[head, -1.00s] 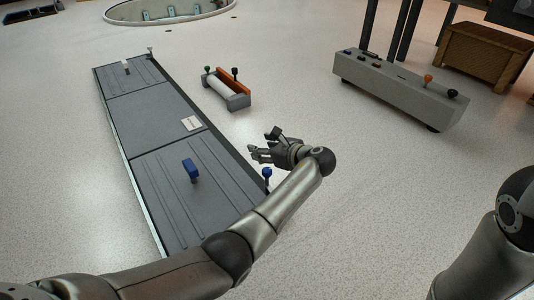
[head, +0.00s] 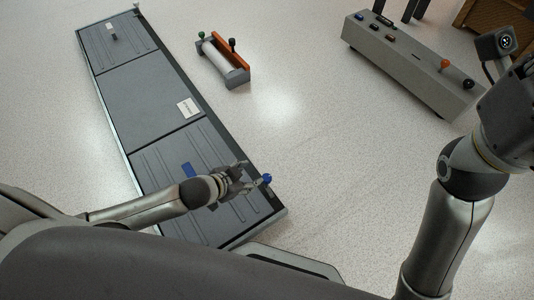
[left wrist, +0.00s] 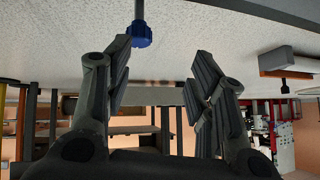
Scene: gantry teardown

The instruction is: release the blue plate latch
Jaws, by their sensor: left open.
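A blue round knob (head: 267,178), which looks like the blue plate latch, stands at the right edge of the long grey panel (head: 135,88). A blue block handle (head: 188,170) sits on the panel's near section, partly beside my left arm. My left gripper (head: 251,180) is open over the near section, its fingers pointing right toward the knob. In the left wrist view the knob (left wrist: 141,35) hangs on a grey stem at the top, near the left fingertip. Nothing is between the open fingers (left wrist: 162,62). My right arm shows at the right, but its fingers do not.
A grey holder with a white roller and orange bar (head: 223,60) stands right of the panel. A long grey control box (head: 412,65) with orange and black knobs is at the upper right. The speckled floor between them is clear.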

